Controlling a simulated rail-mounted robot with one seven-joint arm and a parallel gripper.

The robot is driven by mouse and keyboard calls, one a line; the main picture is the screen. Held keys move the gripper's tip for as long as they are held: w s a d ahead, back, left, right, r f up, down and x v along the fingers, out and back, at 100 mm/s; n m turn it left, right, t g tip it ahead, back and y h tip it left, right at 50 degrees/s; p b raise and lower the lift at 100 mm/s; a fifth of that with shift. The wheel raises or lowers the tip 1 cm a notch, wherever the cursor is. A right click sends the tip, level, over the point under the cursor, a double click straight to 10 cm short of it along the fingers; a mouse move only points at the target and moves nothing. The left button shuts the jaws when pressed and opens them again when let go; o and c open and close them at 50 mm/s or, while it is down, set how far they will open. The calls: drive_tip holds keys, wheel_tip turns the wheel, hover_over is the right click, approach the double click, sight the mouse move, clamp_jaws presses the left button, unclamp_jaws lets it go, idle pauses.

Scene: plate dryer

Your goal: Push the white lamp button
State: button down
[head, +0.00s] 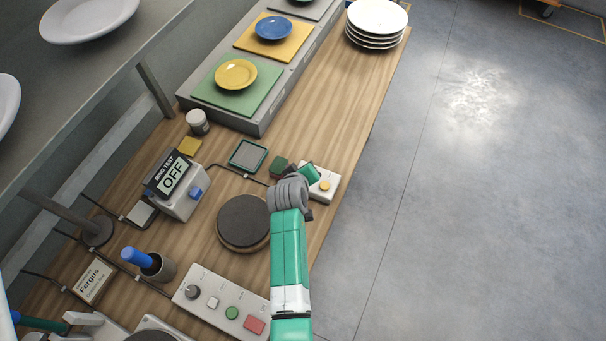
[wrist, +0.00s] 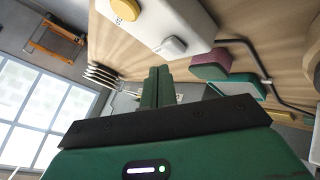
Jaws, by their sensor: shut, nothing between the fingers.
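A white box (head: 333,192) stands at the right edge of the bench, with a round yellow button (head: 324,186) on top. In the head view my gripper (head: 308,173) is over the box's left part, and the white button is hidden there. My gripper (wrist: 159,70) is shut and empty. Its fingertips appear just below the white button in the wrist view; I cannot tell whether they touch it.
A purple and green block (wrist: 210,64) lies beside the box. A dark green tray (head: 247,156), a dark round pad (head: 243,221) and a bell test unit (head: 180,189) stand to the left. A panel (head: 200,302) with several buttons is nearer. A plate stack (head: 377,20) stands far back.

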wheel_tip(320, 180, up, 5)
drive_tip(key=p, duration=0.3)
drive_tip(key=shift+r+p, duration=0.1)
drive_tip(key=shift+p, duration=0.3)
wheel_tip(320, 180, up, 44)
drive_tip(key=w+m+t+p, duration=0.1)
drive_tip(key=m+t+p, duration=0.3)
drive_tip(key=t+p, duration=0.3)
drive_tip(key=s+r+t+p, duration=0.1)
drive_tip(key=s+r+t, duration=0.2)
drive_tip(key=s+r, duration=0.4)
drive_tip(key=s+r+m+t+y+p, duration=0.1)
drive_tip(key=s+r+t, duration=0.2)
drive_tip(key=s+r, duration=0.5)
drive_tip(key=s+r+m+t+y+p, duration=0.1)
drive_tip(key=s+r+t, duration=0.2)
drive_tip(key=s+r, duration=0.4)
wheel_tip(320, 180, up, 10)
drive_tip(key=shift+s+f+p, duration=0.1)
drive_tip(key=shift+s+p, duration=0.25)
drive_tip(key=shift+s, duration=0.05)
